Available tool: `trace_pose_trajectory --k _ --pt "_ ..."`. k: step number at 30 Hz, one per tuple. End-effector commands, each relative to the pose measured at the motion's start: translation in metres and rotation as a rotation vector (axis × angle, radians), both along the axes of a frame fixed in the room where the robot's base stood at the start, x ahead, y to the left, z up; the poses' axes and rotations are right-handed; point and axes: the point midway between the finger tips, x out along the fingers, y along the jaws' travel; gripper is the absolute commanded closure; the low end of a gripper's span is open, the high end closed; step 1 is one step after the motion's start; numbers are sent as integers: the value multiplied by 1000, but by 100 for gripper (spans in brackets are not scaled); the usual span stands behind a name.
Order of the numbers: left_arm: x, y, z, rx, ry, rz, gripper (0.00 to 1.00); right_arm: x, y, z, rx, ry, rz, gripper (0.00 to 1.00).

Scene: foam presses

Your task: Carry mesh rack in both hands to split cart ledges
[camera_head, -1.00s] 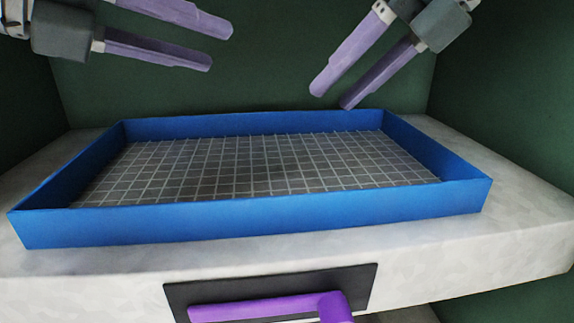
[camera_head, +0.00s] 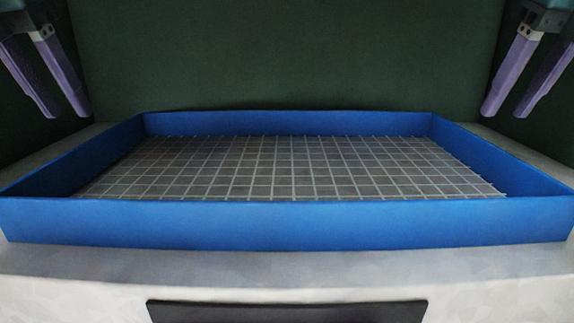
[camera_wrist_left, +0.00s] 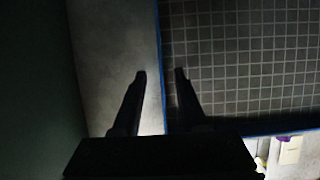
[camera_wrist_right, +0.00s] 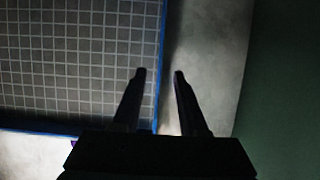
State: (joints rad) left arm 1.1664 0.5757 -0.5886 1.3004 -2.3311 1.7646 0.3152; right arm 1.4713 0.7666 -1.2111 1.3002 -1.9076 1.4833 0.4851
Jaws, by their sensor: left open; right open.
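The mesh rack (camera_head: 290,222) has a blue rectangular frame around a grey wire grid and lies flat on a pale ledge. My left gripper (camera_head: 65,115) is open above the rack's left end. In the left wrist view its fingers (camera_wrist_left: 160,75) point down on either side of the blue left wall (camera_wrist_left: 160,40). My right gripper (camera_head: 505,114) is open above the right end. In the right wrist view its fingers (camera_wrist_right: 160,74) lie either side of the blue right wall (camera_wrist_right: 162,40). Both grippers are empty, and neither visibly touches the rack.
The pale ledge (camera_head: 290,265) shows in front of the rack and as strips at its sides. A dark green wall (camera_head: 290,60) stands behind, with green side walls close beyond each gripper. A dark panel (camera_head: 288,312) is on the ledge's front face.

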Motion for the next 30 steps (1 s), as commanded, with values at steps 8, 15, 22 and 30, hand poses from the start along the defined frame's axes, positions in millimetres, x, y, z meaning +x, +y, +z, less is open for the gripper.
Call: trace_pose_trajectory --k 8,15,22,30 --pt "18 -1 -46 -3 3 0 57 18 0 -47 0 5 -1 57" --pt "28 -1 -69 -3 0 -1 57 28 0 -69 0 1 0 57" --pt "30 0 -73 0 -1 -2 57 30 0 -73 0 -1 1 57" --pt "30 0 -73 0 -1 -2 72 30 0 -73 0 0 0 72"
